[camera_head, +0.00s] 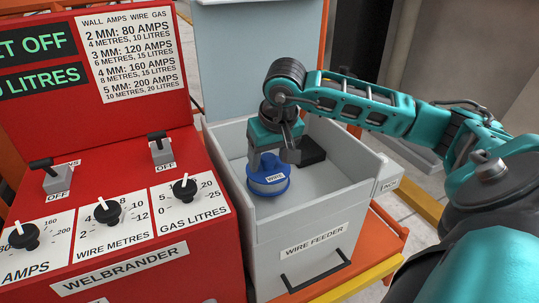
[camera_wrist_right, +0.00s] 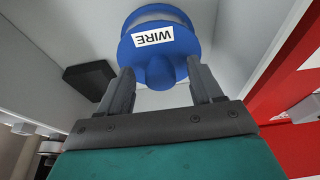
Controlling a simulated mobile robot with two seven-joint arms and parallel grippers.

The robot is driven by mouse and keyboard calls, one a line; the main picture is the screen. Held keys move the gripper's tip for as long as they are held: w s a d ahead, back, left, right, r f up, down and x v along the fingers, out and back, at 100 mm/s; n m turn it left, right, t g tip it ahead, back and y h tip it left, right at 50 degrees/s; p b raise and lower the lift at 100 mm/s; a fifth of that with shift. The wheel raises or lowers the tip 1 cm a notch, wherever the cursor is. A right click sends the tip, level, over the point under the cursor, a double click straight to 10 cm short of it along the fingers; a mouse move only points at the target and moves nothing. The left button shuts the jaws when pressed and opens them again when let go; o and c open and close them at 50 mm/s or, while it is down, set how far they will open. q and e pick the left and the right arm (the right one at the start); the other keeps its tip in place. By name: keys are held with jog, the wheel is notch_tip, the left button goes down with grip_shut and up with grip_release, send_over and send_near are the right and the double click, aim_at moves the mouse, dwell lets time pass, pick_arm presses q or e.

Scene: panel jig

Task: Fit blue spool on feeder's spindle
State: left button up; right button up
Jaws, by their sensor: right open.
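The blue spool (camera_head: 268,187) with a white WIRE label sits inside the grey wire feeder (camera_head: 309,247), toward its left side. It also shows in the right wrist view (camera_wrist_right: 190,22). My right gripper (camera_head: 272,163) is open just above the spool. In the right wrist view its two fingers (camera_wrist_right: 160,76) stand apart on either side of the spool's round blue hub. I cannot tell whether they touch it. The feeder's spindle does not show, so I cannot tell whether the spool is around it. My left gripper is out of view.
A black block (camera_head: 312,151) lies in the feeder behind the spool and shows in the wrist view (camera_wrist_right: 88,80). The feeder's walls surround the spool, and its raised lid (camera_head: 258,55) stands behind. The red welder panel (camera_head: 110,215) with knobs and switches is close on the left.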

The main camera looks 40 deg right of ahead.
jog(key=shift+r, duration=0.15)
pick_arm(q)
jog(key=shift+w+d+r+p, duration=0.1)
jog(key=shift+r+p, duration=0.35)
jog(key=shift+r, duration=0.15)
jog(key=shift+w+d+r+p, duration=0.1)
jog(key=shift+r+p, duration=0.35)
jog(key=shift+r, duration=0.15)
pick_arm(e)
jog(key=v, duration=1.2)
jog(key=shift+r, duration=0.35)
jog(key=shift+s+a, duration=0.1)
jog(key=shift+s, duration=0.05)
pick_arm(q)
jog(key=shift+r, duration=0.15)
